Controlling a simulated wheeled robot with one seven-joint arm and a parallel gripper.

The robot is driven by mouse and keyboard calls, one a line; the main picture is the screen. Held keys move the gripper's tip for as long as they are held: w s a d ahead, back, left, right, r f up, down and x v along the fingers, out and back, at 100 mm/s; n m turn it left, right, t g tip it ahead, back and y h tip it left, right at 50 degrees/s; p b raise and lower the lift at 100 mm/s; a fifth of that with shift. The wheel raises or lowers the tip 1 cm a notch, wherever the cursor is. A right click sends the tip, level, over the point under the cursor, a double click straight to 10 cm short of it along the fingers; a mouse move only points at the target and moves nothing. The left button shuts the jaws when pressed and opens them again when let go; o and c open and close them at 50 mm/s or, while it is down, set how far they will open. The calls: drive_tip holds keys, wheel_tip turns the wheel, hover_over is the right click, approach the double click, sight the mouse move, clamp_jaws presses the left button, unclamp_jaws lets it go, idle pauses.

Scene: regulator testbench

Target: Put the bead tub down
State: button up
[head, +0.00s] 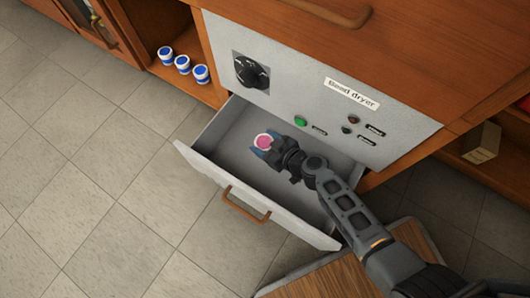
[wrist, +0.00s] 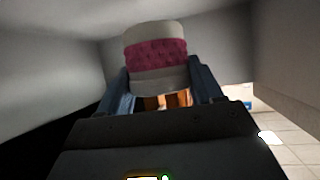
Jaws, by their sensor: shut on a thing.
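The bead tub is a small white tub with a pink band; it shows as a pink and white round top (head: 264,141) in the head view and from the side (wrist: 155,55) in the wrist view. My gripper (head: 268,150) is shut on the tub, one finger on each side. The tub is within the outline of the open grey drawer (head: 217,158) of the bead dryer, towards its left part. I cannot tell whether the tub touches the drawer floor.
The grey bead dryer panel (head: 290,85) has a black dial (head: 251,71) and a green button (head: 300,121). Several blue and white tubs (head: 183,64) stand in a left shelf. A box (head: 482,142) sits on a right shelf. The drawer's floor looks otherwise empty.

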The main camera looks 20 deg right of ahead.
sight(265, 150)
drive_tip(key=shift+f+b, duration=1.65)
drive_tip(key=shift+f, duration=1.05)
drive_tip(key=o, duration=1.1)
drive_tip(key=p+v, duration=0.3)
drive_tip(key=v, duration=0.9)
drive_tip(key=shift+d+r, duration=0.1)
drive_tip(key=shift+r, duration=0.05)
